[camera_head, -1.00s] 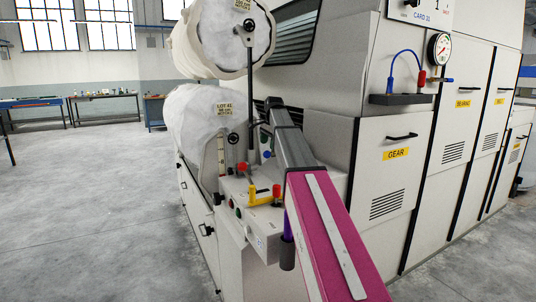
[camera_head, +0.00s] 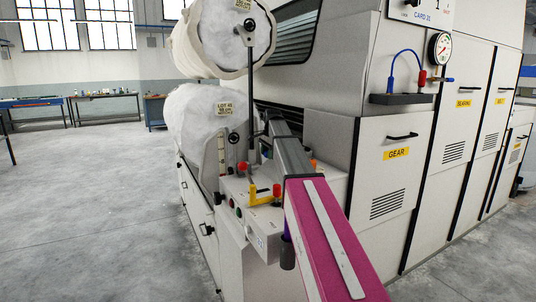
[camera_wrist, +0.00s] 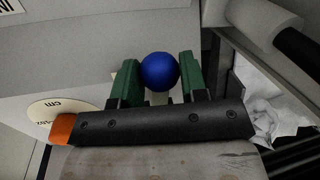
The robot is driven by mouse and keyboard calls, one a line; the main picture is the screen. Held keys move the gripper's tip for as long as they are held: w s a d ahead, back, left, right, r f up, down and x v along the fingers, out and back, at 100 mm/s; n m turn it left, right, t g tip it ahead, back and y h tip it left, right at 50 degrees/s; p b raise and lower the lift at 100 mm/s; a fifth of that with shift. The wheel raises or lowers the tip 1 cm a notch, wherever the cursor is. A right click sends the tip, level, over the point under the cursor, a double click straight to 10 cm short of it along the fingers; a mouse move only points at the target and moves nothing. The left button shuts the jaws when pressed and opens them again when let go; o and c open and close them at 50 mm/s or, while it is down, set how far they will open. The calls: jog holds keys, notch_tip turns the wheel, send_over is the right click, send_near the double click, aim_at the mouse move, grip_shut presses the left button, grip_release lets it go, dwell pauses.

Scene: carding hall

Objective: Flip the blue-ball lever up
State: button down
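The blue ball (camera_wrist: 160,71) on the lever's end shows in the wrist view between the two green finger pads of my gripper (camera_wrist: 159,78). It fills nearly the whole gap between the pads. I cannot tell whether both pads press on it. The lever's shaft is mostly hidden behind the ball and the gripper body. In the head view my arm reaches over the control box (camera_head: 262,222) at the machine's end.
A yellow bracket (camera_head: 262,196) with a red knob (camera_head: 276,190) stands on the box, close left of my arm. Large white rolls (camera_head: 205,125) lie behind it. A gauge (camera_head: 440,48) and the gear door (camera_head: 385,180) are to the right. The floor (camera_head: 90,210) at left is clear.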

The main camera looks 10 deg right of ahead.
jog(key=r, duration=0.2)
jog(key=d+r, duration=0.1)
jog(key=r, duration=0.2)
jog(key=d+r, duration=0.1)
jog(key=r, duration=0.2)
jog(key=shift+w+r, duration=0.25)
jog(key=shift+w, duration=0.15)
jog(key=shift+w+d+r, duration=0.1)
jog(key=shift+d+r, duration=0.5)
jog(key=shift+r, duration=0.3)
jog(key=c, duration=0.7)
grip_release()
jog(key=shift+d, duration=0.1)
